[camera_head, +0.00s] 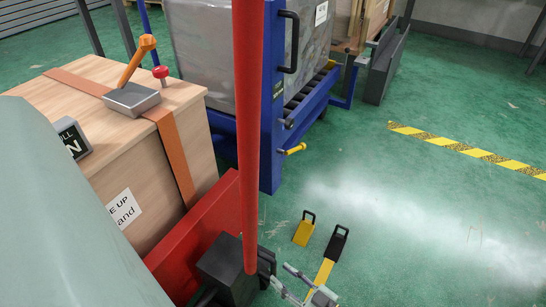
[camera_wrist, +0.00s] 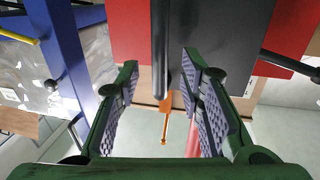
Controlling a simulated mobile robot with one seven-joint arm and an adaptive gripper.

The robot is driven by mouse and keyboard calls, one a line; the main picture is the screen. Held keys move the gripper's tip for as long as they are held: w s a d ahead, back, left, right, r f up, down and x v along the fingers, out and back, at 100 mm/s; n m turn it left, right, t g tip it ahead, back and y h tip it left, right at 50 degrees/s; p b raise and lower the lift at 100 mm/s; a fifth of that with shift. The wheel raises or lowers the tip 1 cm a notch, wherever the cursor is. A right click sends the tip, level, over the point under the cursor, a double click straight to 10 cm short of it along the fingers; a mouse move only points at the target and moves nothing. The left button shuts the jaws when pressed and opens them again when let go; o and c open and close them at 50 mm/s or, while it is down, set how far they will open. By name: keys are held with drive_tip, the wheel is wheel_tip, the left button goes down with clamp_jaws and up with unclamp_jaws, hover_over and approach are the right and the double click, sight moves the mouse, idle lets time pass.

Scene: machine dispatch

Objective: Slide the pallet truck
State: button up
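The pallet truck has a red body (camera_head: 205,240), a tall red pole (camera_head: 248,120) and a dark grey box (camera_head: 228,268) at its base. Its red body (camera_wrist: 130,35) and dark box (camera_wrist: 215,40) fill the top of the wrist view. A dark upright bar (camera_wrist: 161,50) on the box stands between the fingers of my gripper (camera_wrist: 160,70). The fingers are apart, with gaps visible on both sides of the bar. In the head view my gripper (camera_head: 283,279) is at the bottom, close to the right of the dark box. Whether it touches the bar is unclear.
A wooden crate (camera_head: 100,125) with an orange strap rests on the truck. A blue rack (camera_head: 272,110) with a grey wrapped load stands behind. Two yellow-and-black pieces (camera_head: 304,228) (camera_head: 330,258) show near my gripper. Green floor to the right is clear, with a striped line (camera_head: 470,150).

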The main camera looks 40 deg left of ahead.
sight(273, 269)
drive_tip(key=shift+a, duration=2.15)
drive_tip(key=shift+c, duration=0.2)
clamp_jaws()
drive_tip(key=shift+s, duration=0.1)
